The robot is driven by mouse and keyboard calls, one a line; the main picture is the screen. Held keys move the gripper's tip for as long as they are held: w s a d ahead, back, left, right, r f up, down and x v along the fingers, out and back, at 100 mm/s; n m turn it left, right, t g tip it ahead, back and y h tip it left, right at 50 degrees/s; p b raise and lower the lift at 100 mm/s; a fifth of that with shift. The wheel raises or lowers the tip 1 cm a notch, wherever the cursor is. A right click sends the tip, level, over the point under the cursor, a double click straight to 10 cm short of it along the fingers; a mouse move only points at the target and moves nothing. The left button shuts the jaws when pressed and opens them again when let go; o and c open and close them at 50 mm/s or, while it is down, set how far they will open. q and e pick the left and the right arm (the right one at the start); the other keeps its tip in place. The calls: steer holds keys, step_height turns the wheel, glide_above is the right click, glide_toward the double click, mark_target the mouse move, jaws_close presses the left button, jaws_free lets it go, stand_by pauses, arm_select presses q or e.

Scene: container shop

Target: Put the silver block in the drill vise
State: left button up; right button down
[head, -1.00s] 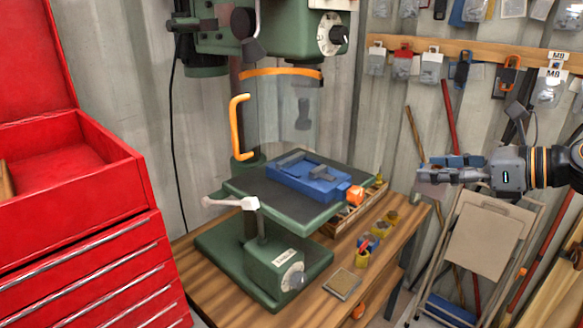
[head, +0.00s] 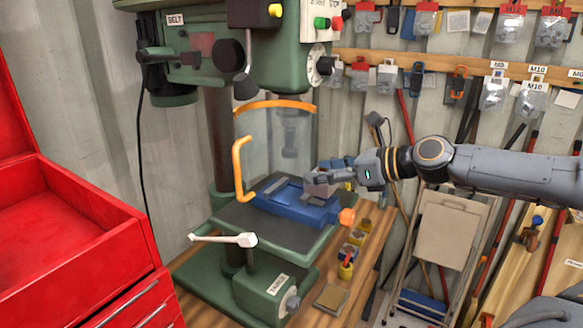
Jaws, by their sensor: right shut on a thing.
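The blue drill vise (head: 270,205) lies on the green drill press table (head: 240,218), its orange knob (head: 346,216) at the right end. My right gripper (head: 328,178) comes in from the right and is shut on the silver block (head: 319,188). The block is over the right part of the vise, near its jaws. I cannot tell whether it touches the vise or is held just above it. The gripper fingers partly hide the block and the vise's far side. My left gripper is not in view.
The clear guard with an orange frame (head: 275,104) stands behind the vise. A white-ended handle (head: 240,240) is in front of the table. Small pots (head: 347,268) and a flat square plate (head: 331,297) are on the wooden bench. A red tool chest (head: 80,215) stands at left.

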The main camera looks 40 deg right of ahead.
steer(key=w+p, duration=0.1)
steer(key=w+a, duration=0.1)
steer(key=w, duration=0.1)
steer(key=w+p, duration=0.1)
steer(key=w, duration=0.1)
steer(key=shift+a+r+p, duration=0.2)
steer(key=shift+a+p, duration=0.15)
steer(key=shift+a, duration=0.05)
steer(key=shift+w+a+p, duration=0.1)
steer(key=shift+w+p, duration=0.4)
steer(key=shift+w, duration=0.15)
steer(key=shift+w+a+f+p, duration=0.1)
steer(key=shift+w+p, duration=0.2)
steer(key=shift+w, duration=0.2)
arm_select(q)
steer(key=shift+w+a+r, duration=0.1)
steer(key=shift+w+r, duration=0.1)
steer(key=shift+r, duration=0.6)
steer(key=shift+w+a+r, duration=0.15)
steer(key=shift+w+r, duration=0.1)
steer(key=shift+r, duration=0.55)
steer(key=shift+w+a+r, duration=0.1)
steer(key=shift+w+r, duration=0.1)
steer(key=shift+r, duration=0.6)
arm_select(e)
steer(key=shift+w+f, duration=0.15)
steer(key=shift+f, duration=1.65)
